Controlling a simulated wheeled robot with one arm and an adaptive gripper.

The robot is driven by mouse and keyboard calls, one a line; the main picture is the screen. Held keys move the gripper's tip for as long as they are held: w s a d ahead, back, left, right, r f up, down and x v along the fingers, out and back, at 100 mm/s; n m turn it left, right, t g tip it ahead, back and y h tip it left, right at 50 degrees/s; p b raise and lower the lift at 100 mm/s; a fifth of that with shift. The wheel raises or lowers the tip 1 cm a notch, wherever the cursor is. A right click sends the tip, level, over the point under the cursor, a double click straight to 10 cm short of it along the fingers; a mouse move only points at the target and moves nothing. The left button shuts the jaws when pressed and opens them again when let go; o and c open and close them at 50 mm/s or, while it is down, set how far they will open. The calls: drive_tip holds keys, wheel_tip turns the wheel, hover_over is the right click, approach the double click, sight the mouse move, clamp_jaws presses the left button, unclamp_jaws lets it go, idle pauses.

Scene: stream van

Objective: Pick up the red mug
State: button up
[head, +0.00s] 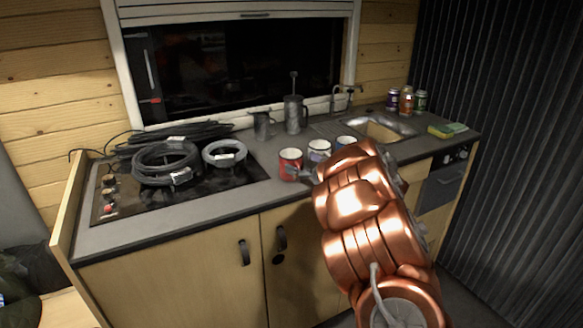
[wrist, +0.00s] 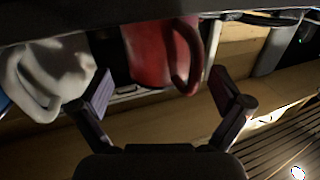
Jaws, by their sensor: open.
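The red mug (head: 290,160) stands upright near the counter's front edge, at the left end of a row of mugs. In the wrist view the red mug (wrist: 150,55) hangs upside down in the picture, its handle towards the right. My gripper (wrist: 162,82) is open and empty, one finger on either side of the mug's lower picture part; I cannot tell whether either finger touches it. In the head view my gripper (head: 306,174) is beside the mug's right side, partly hidden by my arm.
A white mug (head: 319,150) stands close to the right of the red one and shows in the wrist view (wrist: 50,75). A blue mug (head: 345,142) is further right. Metal jugs (head: 295,114) stand behind. Coiled cables (head: 165,162) lie on the hob to the left. A sink (head: 380,131) is at right.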

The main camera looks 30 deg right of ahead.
drive_tip(key=x, duration=0.2)
drive_tip(key=shift+w+a, duration=0.15)
drive_tip(key=shift+w, duration=0.15)
drive_tip(key=c, duration=1.3)
